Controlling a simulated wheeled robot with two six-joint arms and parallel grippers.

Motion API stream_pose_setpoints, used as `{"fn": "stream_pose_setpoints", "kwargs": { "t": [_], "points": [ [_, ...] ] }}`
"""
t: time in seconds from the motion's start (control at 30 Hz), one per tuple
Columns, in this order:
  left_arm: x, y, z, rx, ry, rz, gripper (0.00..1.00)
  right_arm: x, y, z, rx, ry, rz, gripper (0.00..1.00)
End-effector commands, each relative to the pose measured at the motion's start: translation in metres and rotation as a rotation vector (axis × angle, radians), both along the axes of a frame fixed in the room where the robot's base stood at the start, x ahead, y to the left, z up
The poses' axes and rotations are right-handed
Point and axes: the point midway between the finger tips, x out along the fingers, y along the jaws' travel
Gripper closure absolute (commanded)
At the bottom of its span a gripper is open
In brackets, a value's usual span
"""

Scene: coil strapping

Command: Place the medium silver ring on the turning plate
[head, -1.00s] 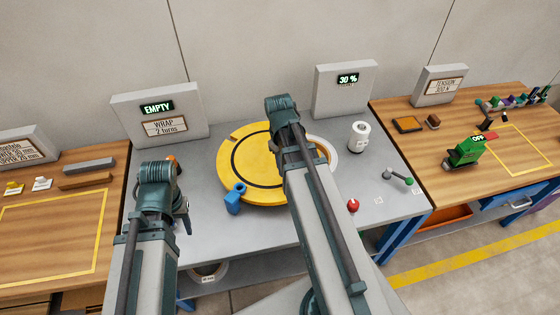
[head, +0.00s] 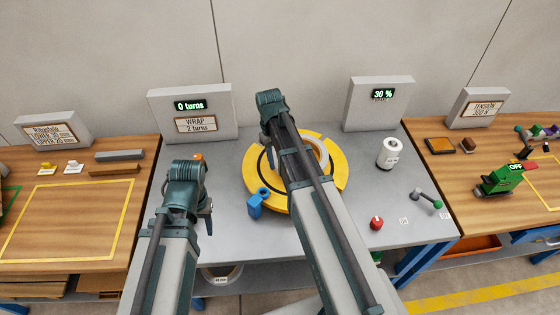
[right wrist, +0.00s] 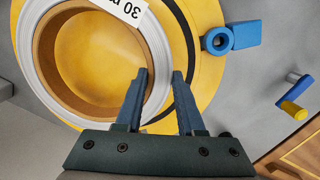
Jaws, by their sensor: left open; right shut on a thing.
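The medium silver ring (head: 322,152) has a silver outer band, a brown inner core and a white label reading "30 m". It lies over the yellow turning plate (head: 338,182), partly hidden by my right arm in the head view. In the right wrist view the ring (right wrist: 157,62) shows over the yellow plate (right wrist: 205,15), with the plate's black circle just outside it. My right gripper (right wrist: 162,73) is shut on the ring's wall, one finger inside and one outside. My left gripper (head: 208,214) is open, low at the left of the grey table, away from the plate.
A blue clamp-like block (head: 258,203) stands at the plate's front left edge. A white cylinder (head: 390,153), a red knob (head: 376,223) and a green-ended lever (head: 427,200) are to the right. The sign display (head: 191,105) reads "0 turns". Another ring (head: 222,273) lies below the table.

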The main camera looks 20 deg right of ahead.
Motion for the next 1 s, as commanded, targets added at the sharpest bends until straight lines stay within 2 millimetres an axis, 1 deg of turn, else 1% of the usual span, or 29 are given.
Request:
{"fn": "stream_pose_setpoints", "kwargs": {
  "t": [0.13, 0.3, 0.43, 0.73, 0.87, 0.9, 0.97, 1.0],
  "points": [
    [0.000, 0.000, -0.001, 0.000, 0.000, 0.000, 0.50, 0.012, 0.007, -0.001, -0.002, 0.000, 0.002, 1.00],
    [0.000, 0.000, -0.025, 0.000, 0.000, 0.000, 0.50, 0.010, 0.007, -0.025, -0.002, 0.000, 0.000, 1.00],
    [0.000, 0.000, -0.037, 0.000, 0.000, 0.000, 0.50, 0.010, 0.007, -0.037, -0.002, 0.000, 0.000, 1.00],
    [0.000, 0.000, -0.036, 0.000, 0.000, 0.000, 0.50, 0.010, 0.007, -0.036, -0.002, 0.000, 0.000, 1.00],
    [0.000, 0.000, -0.038, 0.000, 0.000, 0.000, 0.50, 0.010, 0.007, -0.038, -0.002, 0.000, 0.000, 1.00],
    [0.000, 0.000, -0.038, 0.000, 0.000, 0.000, 0.50, 0.010, 0.007, -0.038, 0.000, 0.000, 0.001, 0.57],
    [0.000, 0.000, -0.038, 0.000, 0.000, 0.000, 0.50, 0.010, 0.007, -0.038, 0.000, 0.000, 0.001, 0.46],
    [0.000, 0.000, -0.038, 0.000, 0.000, 0.000, 0.50, 0.010, 0.007, -0.038, 0.000, 0.000, 0.001, 0.39]
  ]
}}
